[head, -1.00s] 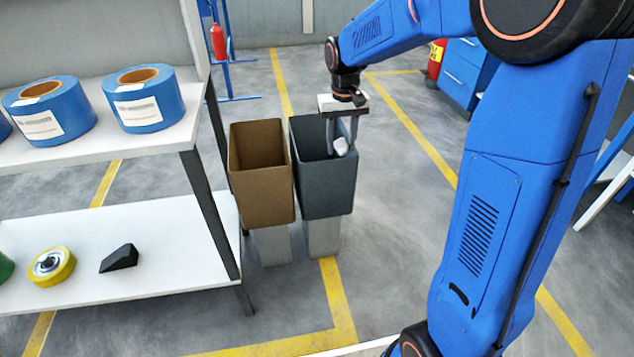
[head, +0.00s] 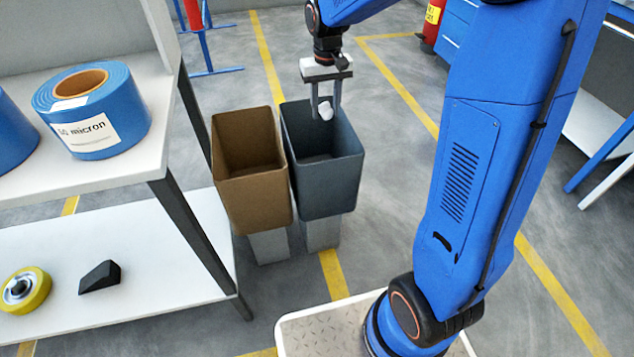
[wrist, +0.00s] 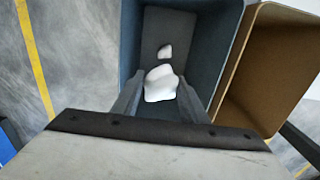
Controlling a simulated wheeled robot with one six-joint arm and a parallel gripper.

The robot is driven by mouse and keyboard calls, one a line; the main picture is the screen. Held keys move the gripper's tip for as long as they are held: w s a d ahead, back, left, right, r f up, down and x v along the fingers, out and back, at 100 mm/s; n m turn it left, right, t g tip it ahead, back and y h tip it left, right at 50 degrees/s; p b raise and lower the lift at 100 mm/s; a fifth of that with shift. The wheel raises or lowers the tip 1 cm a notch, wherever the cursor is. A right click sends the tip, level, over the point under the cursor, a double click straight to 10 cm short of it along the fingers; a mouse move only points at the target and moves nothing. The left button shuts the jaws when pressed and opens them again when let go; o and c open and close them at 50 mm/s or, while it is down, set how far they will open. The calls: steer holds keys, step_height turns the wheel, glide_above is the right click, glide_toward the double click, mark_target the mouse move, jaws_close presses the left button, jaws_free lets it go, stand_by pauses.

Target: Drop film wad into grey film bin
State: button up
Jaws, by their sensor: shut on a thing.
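The white crumpled film wad (head: 326,110) is between the fingers of my gripper (head: 325,108), which points down. In the wrist view the wad (wrist: 160,85) sits between the two grey fingers, over the opening of the grey film bin (wrist: 207,40). A smaller white piece (wrist: 165,51) shows beyond the wad, against the bin's inside; I cannot tell if it is separate. In the head view the grey bin (head: 330,188) stands upright on a light pedestal, and the wad appears above its rear part. My gripper is shut on the wad.
A brown bin (head: 258,200) stands close on the left of the grey one. The floor right of the bins is clear.

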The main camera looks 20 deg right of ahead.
steer(key=shift+f, duration=1.8)
steer(key=o, duration=1.2)
steer(key=shift+r, duration=8.7)
